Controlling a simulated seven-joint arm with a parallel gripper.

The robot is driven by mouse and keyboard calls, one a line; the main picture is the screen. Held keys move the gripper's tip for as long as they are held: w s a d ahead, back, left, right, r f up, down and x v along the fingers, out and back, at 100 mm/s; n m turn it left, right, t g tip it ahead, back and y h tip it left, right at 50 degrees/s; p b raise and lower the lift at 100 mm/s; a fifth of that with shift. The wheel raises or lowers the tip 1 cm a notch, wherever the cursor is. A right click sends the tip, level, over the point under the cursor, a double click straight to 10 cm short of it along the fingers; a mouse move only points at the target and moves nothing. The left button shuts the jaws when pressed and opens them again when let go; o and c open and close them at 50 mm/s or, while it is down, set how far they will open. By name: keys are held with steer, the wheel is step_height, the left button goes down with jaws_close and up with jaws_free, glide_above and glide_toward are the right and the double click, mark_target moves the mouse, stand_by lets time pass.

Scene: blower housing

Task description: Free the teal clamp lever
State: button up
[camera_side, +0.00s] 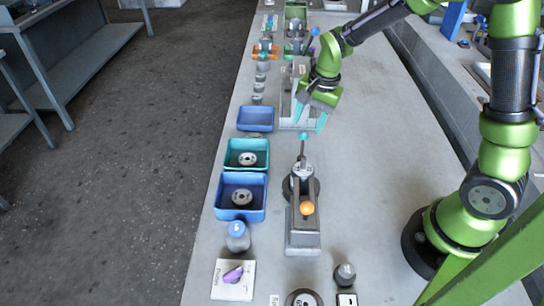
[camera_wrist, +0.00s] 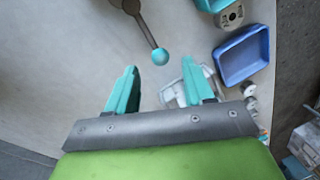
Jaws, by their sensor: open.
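The teal clamp lever (camera_side: 303,143) is a dark rod with a teal ball on its end. It stands upright on a grey clamp fixture (camera_side: 303,241) in the side view. In the wrist view its teal ball (camera_wrist: 160,57) lies just beyond the gap between my fingertips, roughly centred. My gripper (camera_side: 309,117) has teal fingers, is open and empty, and hangs close to the ball, on its far side in the side view. Both fingers also show spread apart in the wrist view (camera_wrist: 159,68). No contact with the ball is visible.
An orange ball knob (camera_side: 307,208) sits low on the same fixture. A second fixture stands behind my gripper, with a blue-knobbed lever (camera_side: 314,33). Left are a teal bin (camera_side: 229,163), a blue bin (camera_side: 221,196) and another blue bin (camera_side: 255,119).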

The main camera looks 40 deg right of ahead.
mark_target(304, 133)
steer(key=shift+w+a+f, duration=0.1)
steer(key=shift+w+f, duration=0.1)
steer(key=shift+f, duration=0.95)
steer(key=shift+w+a+f, duration=0.1)
steer(key=shift+w+f, duration=0.1)
steer(key=shift+f, duration=0.95)
jaws_close()
